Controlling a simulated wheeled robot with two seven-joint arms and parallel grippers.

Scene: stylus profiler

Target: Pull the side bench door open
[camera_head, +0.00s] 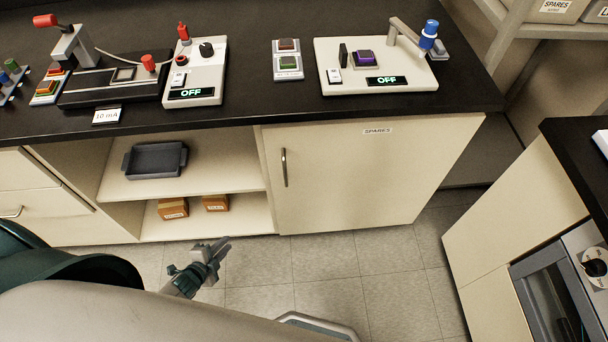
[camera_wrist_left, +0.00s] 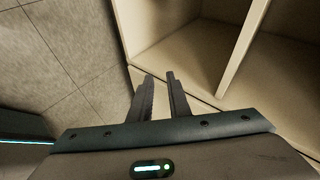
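The bench door (camera_head: 372,180) is a cream panel labelled SPARES under the black bench top. It looks closed, with a vertical metal handle (camera_head: 284,167) near its left edge. My left gripper (camera_head: 226,243) is low over the floor, in front of the open shelves and left of the door, apart from the handle. In the left wrist view the two dark fingers (camera_wrist_left: 160,75) stand a small gap apart with nothing between them. Cream cabinet panels (camera_wrist_left: 240,50) lie beyond the fingertips there; the handle does not show. My right gripper is not in view.
Open shelves (camera_head: 225,180) left of the door hold a dark tray (camera_head: 155,160) and small brown boxes (camera_head: 172,208). Instruments stand on the black bench top (camera_head: 250,105). Another cabinet (camera_head: 510,210) stands at the right. Tiled floor (camera_head: 390,260) before the door is mostly clear.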

